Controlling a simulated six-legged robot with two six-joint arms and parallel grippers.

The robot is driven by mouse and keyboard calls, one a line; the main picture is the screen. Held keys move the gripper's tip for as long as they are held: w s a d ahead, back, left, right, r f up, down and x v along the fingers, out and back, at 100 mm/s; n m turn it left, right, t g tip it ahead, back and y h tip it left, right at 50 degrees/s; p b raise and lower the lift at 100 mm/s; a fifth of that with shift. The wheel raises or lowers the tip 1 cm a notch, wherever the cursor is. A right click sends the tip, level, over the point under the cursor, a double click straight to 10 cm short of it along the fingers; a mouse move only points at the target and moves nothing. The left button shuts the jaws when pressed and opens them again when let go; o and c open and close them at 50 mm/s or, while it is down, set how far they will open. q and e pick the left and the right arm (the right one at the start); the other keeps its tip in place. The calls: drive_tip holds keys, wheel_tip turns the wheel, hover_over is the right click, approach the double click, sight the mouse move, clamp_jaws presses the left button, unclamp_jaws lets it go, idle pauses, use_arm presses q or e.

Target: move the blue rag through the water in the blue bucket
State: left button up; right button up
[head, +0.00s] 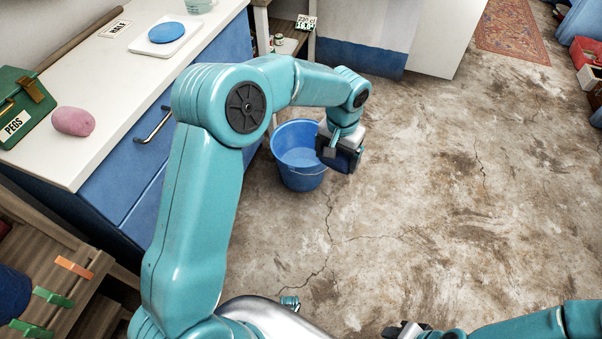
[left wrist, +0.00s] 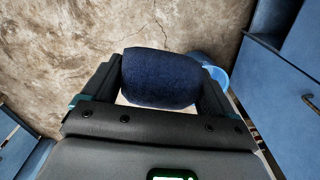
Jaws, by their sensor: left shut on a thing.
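The blue rag is a dark navy roll of cloth (left wrist: 160,80) between the two fingers in the left wrist view. In the head view it is a small dark shape (head: 346,159) under my left gripper (head: 338,146). My left gripper is shut on the rag and holds it in the air at the right side of the blue bucket (head: 298,178). The bucket stands on the floor with its wire handle down, and water shows inside. Its rim also shows behind the rag in the left wrist view (left wrist: 217,74). My right gripper (head: 405,331) is cut off at the bottom edge.
A white counter (head: 112,72) over blue cabinets runs along the left, with a green pegs box (head: 22,105) and a pink lump (head: 73,121). A wooden rack (head: 75,290) with clothes pegs is lower left. The stained floor to the right is clear.

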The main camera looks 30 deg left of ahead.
use_arm(q)
drive_tip(key=shift+a, duration=1)
drive_tip(key=shift+d, duration=0.15)
drive_tip(key=d, duration=0.5)
drive_tip(key=shift+d, duration=0.4)
drive_tip(key=a, duration=0.6)
drive_tip(key=shift+p, duration=0.3)
drive_tip(key=shift+d, duration=0.1)
